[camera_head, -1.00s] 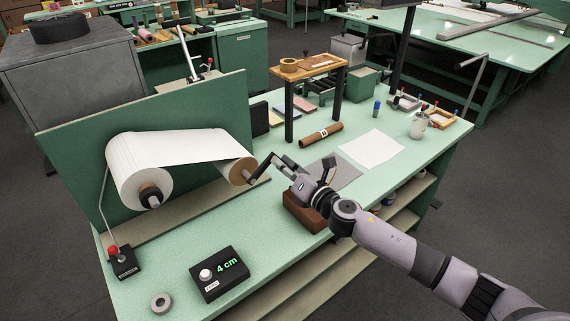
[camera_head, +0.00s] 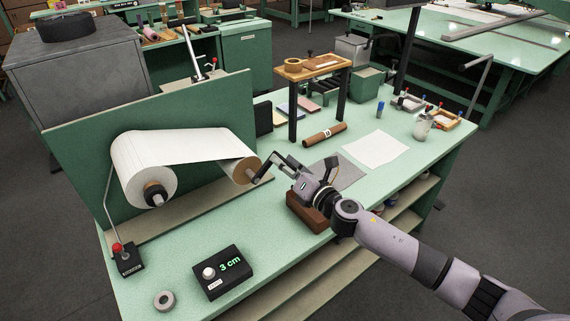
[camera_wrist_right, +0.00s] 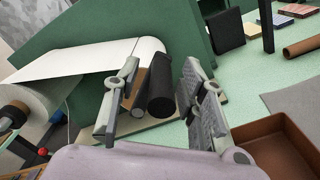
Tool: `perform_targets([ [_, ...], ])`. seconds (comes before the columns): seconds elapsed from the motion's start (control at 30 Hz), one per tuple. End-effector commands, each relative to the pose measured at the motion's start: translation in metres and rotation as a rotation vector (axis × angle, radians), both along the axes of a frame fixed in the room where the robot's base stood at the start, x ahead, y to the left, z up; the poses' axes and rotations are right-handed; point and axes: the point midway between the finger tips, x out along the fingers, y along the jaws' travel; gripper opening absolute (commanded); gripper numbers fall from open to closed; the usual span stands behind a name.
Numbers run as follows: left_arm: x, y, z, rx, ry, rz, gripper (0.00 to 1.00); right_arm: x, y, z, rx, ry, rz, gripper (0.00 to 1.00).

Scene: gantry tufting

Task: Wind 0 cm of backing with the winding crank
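The winding crank (camera_head: 266,163) sits at the right end of a cardboard roll core (camera_head: 246,171). Its black grip (camera_wrist_right: 161,88) points toward my right wrist camera. My right gripper (camera_wrist_right: 158,82) is around this grip, one finger on each side. A gap shows at the left finger, so the gripper looks open. My right gripper also shows in the head view (camera_head: 312,182). White backing (camera_head: 190,146) runs from the big roll (camera_head: 140,166) to the core. A black counter box (camera_head: 223,271) reads 3 cm in green. My left gripper is not in view.
A red-knobbed lever box (camera_head: 125,261) and a grey ring (camera_head: 163,301) are on the bench's left. A small wooden stand (camera_head: 312,70) is behind. A white sheet (camera_head: 374,149) lies on the right.

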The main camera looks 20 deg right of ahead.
Motion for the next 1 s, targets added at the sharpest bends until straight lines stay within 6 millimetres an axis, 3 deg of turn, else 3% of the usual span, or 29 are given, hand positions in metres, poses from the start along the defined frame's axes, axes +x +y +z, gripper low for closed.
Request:
perform_targets([
  [0.27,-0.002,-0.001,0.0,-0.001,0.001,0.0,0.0,-0.01,-0.004,-0.002,-0.001,0.002,-0.001,0.38],
  [0.7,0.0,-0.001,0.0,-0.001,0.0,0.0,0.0,-0.089,-0.032,-0.002,-0.001,0.004,0.001,0.38],
  [1.0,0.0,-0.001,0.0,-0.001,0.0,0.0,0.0,-0.111,-0.04,-0.001,0.0,0.001,0.001,0.38],
])
